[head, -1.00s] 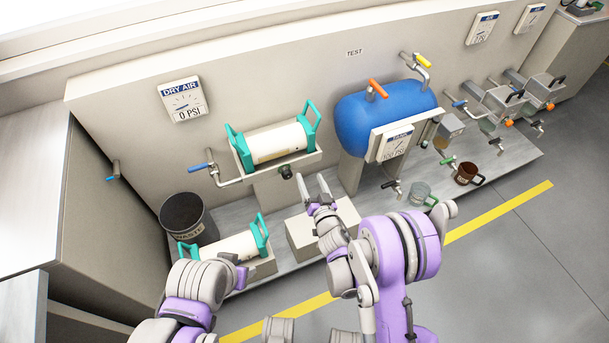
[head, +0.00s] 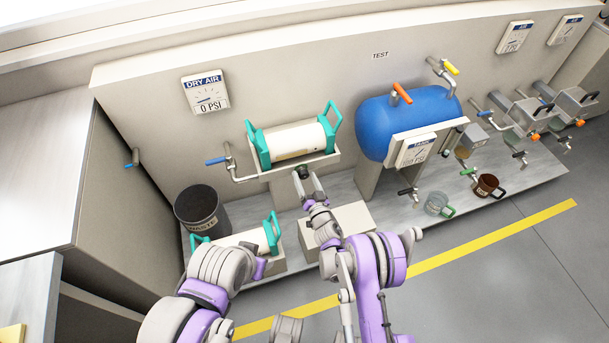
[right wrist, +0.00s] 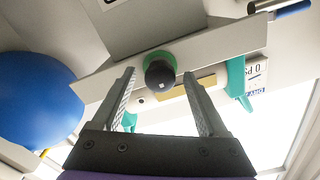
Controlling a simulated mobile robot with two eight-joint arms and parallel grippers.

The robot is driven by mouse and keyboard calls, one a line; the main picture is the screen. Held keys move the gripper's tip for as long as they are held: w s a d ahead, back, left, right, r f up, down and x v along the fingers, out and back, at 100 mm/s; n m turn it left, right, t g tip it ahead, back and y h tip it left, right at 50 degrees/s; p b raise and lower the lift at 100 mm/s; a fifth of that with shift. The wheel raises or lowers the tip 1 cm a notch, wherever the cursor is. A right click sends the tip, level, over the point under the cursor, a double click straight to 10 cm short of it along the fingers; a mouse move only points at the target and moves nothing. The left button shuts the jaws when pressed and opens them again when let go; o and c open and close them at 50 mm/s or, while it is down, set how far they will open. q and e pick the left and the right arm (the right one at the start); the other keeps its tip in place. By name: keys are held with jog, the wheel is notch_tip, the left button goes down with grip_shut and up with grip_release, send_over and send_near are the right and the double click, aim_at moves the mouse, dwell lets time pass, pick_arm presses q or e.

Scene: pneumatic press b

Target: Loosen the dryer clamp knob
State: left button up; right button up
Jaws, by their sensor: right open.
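The dryer clamp knob (head: 303,171) is a small dark knob below the front of the dryer's tray, under a white canister with teal end handles (head: 296,141). In the right wrist view the knob (right wrist: 159,74) is black and round with a green ring behind it. My right gripper (head: 309,180) is at the knob in the head view. In the right wrist view its two fingers (right wrist: 160,88) are apart, with the knob between and beyond their tips; contact is not clear. My left arm (head: 215,285) comes in low at the left; its gripper cannot be made out.
A second canister (head: 236,242) rests on a lower stand at the left, beside a dark waste bin (head: 201,212). A pale box (head: 342,222) stands below my right gripper. A blue tank (head: 405,120) is to the right. A blue-handled valve pipe (head: 232,167) is left of the knob.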

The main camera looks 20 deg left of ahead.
jog(key=shift+w+a, duration=0.3)
jog(key=shift+w, duration=0.2)
grip_shut()
